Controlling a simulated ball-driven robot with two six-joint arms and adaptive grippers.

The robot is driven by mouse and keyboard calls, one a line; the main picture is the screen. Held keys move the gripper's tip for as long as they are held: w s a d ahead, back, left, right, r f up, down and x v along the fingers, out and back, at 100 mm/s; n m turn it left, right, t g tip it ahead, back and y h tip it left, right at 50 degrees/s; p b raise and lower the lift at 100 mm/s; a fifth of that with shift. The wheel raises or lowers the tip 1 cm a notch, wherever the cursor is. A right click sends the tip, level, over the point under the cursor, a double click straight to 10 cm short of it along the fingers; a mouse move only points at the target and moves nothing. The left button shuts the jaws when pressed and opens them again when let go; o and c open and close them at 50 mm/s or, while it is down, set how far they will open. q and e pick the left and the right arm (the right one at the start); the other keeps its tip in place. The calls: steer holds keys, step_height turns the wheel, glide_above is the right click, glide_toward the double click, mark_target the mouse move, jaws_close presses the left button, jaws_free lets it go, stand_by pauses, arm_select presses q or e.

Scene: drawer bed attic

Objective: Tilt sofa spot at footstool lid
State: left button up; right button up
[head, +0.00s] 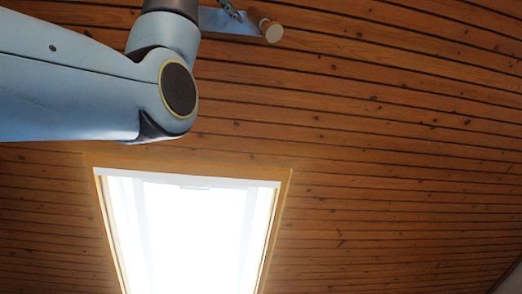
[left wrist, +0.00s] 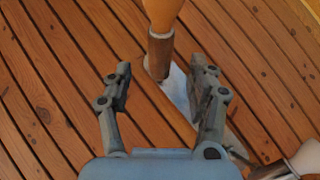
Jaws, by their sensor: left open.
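Two spots sit on a metal ceiling plate (left wrist: 176,92); I cannot tell which is the sofa spot. In the left wrist view one spot (left wrist: 160,52), with a brown metal body and an orange end, stands between the spread fingers of my left gripper (left wrist: 160,67). The fingers are apart on both sides, with no clear contact. The other spot (left wrist: 301,162) is at the lower right, cut by the frame. In the head view one spot (head: 271,31) with a pale front shows at the plate's right end. The footstool lid and my right gripper are out of view.
A sloped ceiling of dark-grooved wooden boards (head: 400,150) fills the head view, close behind the plate. A bright skylight (head: 190,235) with a white frame is below my left arm. The ceiling to the right is clear.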

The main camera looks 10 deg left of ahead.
mark_target(258, 17)
arm_select(q)
steer(key=p+x, duration=0.4)
steer(key=x, duration=0.4)
steer(key=shift+w+d+r, duration=0.1)
steer(key=shift+w, duration=0.3)
steer(key=c, duration=1.2)
steer(key=shift+w, duration=0.1)
